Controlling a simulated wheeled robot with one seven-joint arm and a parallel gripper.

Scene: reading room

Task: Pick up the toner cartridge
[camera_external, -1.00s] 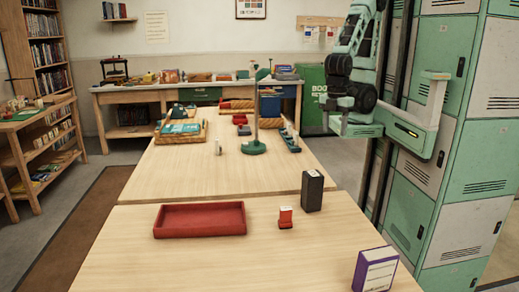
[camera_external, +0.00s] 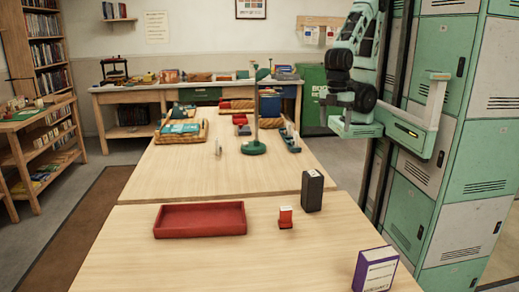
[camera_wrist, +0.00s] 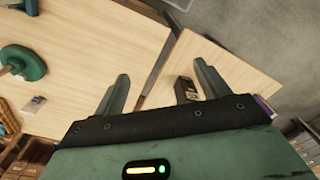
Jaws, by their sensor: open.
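An upright black box (camera_external: 312,191), which seems to be the toner cartridge, stands on the near table, right of the middle. In the wrist view its dark shape (camera_wrist: 185,91) shows between the fingers, close to the right one, with its lower part hidden by my gripper body. My gripper (camera_wrist: 162,72) is open, with its two fingers wide apart and nothing held. In the external view my gripper (camera_external: 337,124) is up at the right, above and beyond the black box, clear of the tables.
A red tray (camera_external: 200,232) lies further left, and a purple-and-white box (camera_external: 375,269) stands at the near right corner. A green-based stand (camera_external: 253,147) is on the far table. Lockers (camera_external: 465,150) rise at right.

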